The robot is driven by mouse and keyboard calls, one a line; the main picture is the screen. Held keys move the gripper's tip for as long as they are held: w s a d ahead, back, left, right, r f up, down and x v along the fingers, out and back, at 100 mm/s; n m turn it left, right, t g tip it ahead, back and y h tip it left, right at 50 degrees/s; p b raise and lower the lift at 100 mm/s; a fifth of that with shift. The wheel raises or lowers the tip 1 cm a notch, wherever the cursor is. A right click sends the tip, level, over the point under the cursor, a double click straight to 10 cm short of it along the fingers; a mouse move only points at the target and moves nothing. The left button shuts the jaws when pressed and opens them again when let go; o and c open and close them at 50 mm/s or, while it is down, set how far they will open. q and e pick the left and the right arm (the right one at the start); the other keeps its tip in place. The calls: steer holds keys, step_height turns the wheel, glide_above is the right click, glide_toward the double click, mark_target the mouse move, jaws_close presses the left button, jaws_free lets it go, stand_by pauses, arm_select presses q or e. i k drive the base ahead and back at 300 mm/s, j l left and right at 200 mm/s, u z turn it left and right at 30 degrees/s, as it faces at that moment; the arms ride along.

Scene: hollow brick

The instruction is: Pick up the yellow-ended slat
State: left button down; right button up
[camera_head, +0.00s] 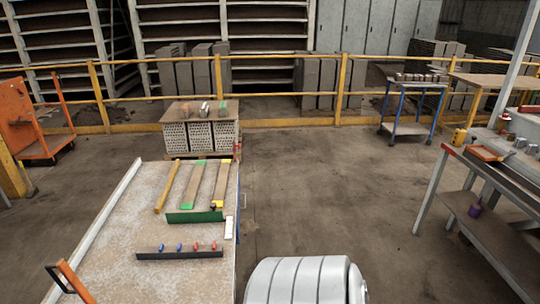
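The yellow-ended slat (222,183) lies flat on the work table (120,245), the rightmost of three lengthwise strips. Yellow shows at its far end and near end. A small dark shape is at its near end, too small to make out. To its left is a slat with green ends (193,186), and further left a plain yellowish strip (168,187). A dark green bar (195,217) lies crosswise just in front of the slats. Neither of my grippers is in view.
A dark rack with blue and red knobs (180,254) lies nearer on the table. An orange handle (75,282) stands at its lower left. A pallet of hollow bricks (200,135) is behind. A grey bench (490,185) stands right.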

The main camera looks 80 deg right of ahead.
mark_target(219, 194)
steer(key=z, duration=2.1)
